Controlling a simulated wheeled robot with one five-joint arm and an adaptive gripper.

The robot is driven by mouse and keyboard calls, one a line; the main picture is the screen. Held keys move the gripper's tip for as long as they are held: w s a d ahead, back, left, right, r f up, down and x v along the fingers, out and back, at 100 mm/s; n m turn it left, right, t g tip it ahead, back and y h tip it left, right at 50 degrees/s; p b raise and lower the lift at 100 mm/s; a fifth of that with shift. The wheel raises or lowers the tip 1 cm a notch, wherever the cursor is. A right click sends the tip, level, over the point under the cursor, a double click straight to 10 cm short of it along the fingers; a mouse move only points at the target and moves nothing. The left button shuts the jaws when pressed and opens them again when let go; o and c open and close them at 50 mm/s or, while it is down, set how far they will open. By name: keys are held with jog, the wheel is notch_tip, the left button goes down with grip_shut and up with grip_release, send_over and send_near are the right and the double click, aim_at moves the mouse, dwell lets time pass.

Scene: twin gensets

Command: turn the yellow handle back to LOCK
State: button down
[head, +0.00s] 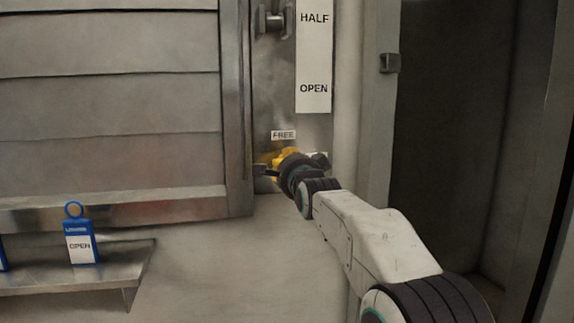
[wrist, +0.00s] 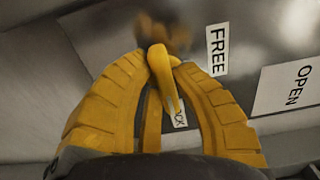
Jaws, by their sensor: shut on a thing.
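The yellow handle (wrist: 164,75) is between the fingertips of my gripper (wrist: 161,66) in the wrist view, and the gripper is shut on it. A FREE label (wrist: 217,49) is beside the handle, and a partly covered label (wrist: 180,117) ending in "CK" is beyond the handle's lower end. In the head view my gripper and wrist mostly cover the handle, with some yellow (head: 285,153) showing just below the FREE label (head: 284,135).
A white strip marked HALF and OPEN (head: 314,60) is above the handle. A slatted panel (head: 110,90) is on the left. A dark doorway (head: 450,130) opens on the right.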

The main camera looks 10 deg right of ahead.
dwell(0.4)
jog(key=c, duration=1)
grip_release()
jog(key=shift+c, duration=0.2)
jog(key=shift+s, duration=0.1)
jog(key=s, duration=1.1)
jog(key=shift+s, duration=0.4)
